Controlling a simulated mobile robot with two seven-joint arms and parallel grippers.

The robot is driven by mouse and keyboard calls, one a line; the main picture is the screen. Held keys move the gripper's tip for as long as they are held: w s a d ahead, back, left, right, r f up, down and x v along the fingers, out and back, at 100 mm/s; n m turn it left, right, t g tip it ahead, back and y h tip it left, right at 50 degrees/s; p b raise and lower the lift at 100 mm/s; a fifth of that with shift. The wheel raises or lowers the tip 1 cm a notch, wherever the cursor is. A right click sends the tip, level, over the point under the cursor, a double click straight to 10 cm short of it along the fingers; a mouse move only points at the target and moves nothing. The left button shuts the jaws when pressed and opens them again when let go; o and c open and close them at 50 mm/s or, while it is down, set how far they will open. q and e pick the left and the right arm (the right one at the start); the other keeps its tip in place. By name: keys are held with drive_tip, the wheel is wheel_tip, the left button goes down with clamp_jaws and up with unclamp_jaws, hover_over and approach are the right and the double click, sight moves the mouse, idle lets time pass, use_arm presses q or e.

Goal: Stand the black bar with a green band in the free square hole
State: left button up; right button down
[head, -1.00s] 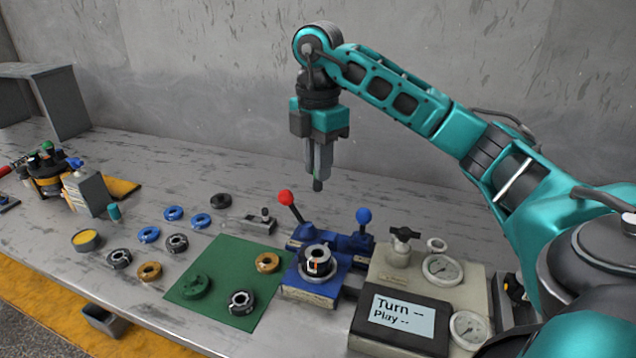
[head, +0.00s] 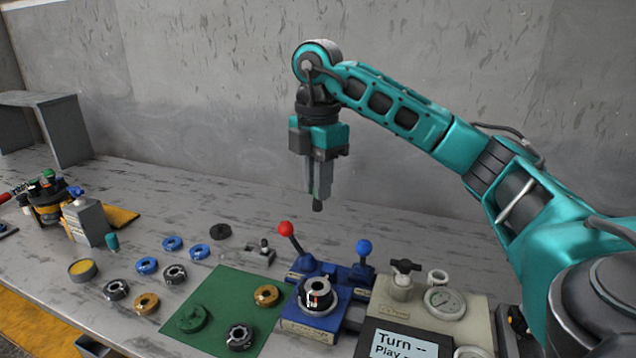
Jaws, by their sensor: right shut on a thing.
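My right gripper (head: 318,192) hangs pointing down above the bench, in front of the grey wall. It is shut on a small dark bar (head: 317,206), whose lower end sticks out below the fingertips. I cannot make out a green band on it. A round black holder (head: 47,203) with several dark pieces with coloured parts, one green, stands at the far left of the bench. The square hole is too small or hidden to tell. The held bar is well clear of everything below. My left gripper is out of view.
A blue fixture (head: 318,318) with a red-knobbed and a blue-knobbed lever stands below the right gripper. Right of it is a beige gauge unit (head: 440,300) with a display. Several rings lie around a green mat (head: 222,290). The bench's back strip is clear.

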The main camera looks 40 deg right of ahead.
drive_tip(key=shift+r, duration=1.45)
